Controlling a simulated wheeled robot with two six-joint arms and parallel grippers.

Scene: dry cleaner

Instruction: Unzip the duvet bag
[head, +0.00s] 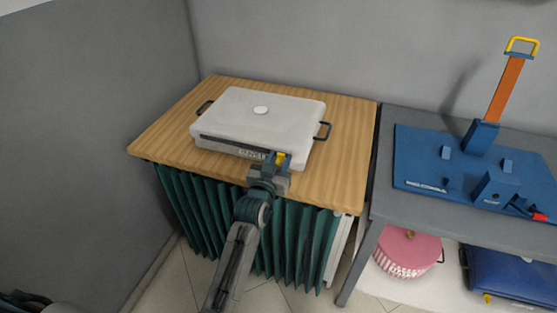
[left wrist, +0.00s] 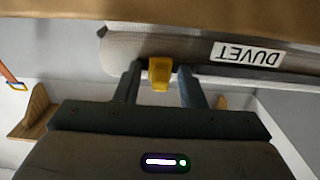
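The duvet bag (head: 263,112) is a flat, light grey case lying on the wooden table, with a round white disc on top and a dark handle at each side. A dark band runs along its front side, beside a white label that reads DUVET in the left wrist view (left wrist: 247,53). The yellow zip pull (head: 281,158) is at the right part of the front side. My left gripper (head: 275,160) is at this front side. In the left wrist view, its open fingers stand on either side of the yellow pull (left wrist: 160,74), with gaps visible.
The wooden table (head: 340,170) has bare top around the bag and a green pleated curtain (head: 200,205) below. To the right, a grey table (head: 390,160) holds a blue board (head: 420,165) with an upright orange post. A pink round case (head: 408,250) and a blue case (head: 515,275) sit underneath.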

